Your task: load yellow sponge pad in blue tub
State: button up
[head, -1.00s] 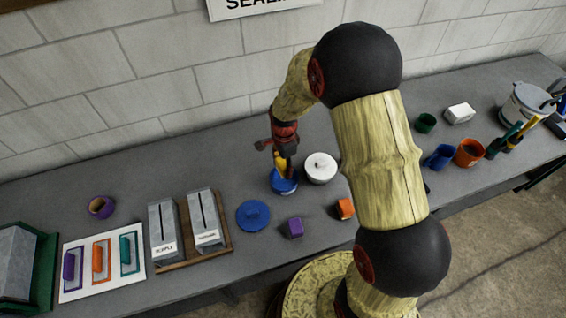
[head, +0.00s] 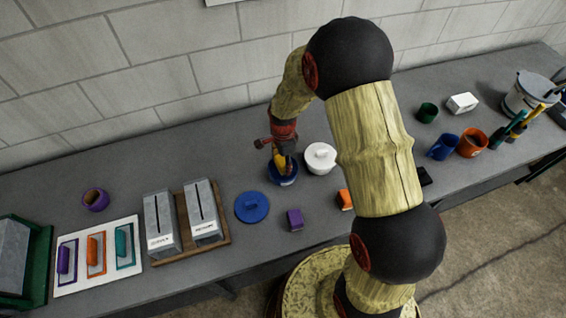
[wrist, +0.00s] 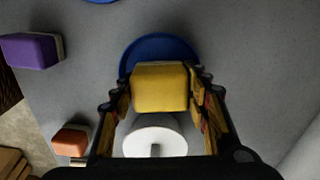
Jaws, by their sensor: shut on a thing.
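The yellow sponge pad (wrist: 160,87) is between the two fingers of my gripper (wrist: 161,92) in the wrist view, and the fingers are shut on it. In the head view the pad (head: 279,160) shows as a small yellow patch by my gripper (head: 283,163). The blue tub (head: 284,178) stands on the bench under my gripper. In the wrist view the tub (wrist: 160,47) shows as a blue round rim behind the pad. The pad is over or within the tub's opening; its depth is hard to tell. My gripper hides part of the tub.
A blue lid (head: 252,207) lies left of the tub, and a white lidded pot (head: 320,158) stands close on its right. A purple block (head: 295,219) and an orange block (head: 345,199) lie in front. Two grey slotted boxes (head: 203,211) stand further left.

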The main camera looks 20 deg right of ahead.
aim_at(283, 160)
jog(key=shift+s+f+b, duration=0.1)
jog(key=shift+f+b, duration=0.25)
jog(key=shift+f, duration=0.2)
dwell(1.6)
jog(key=shift+r+p, duration=2.25)
jog(key=shift+r, duration=1.3)
jog(key=shift+f, duration=0.1)
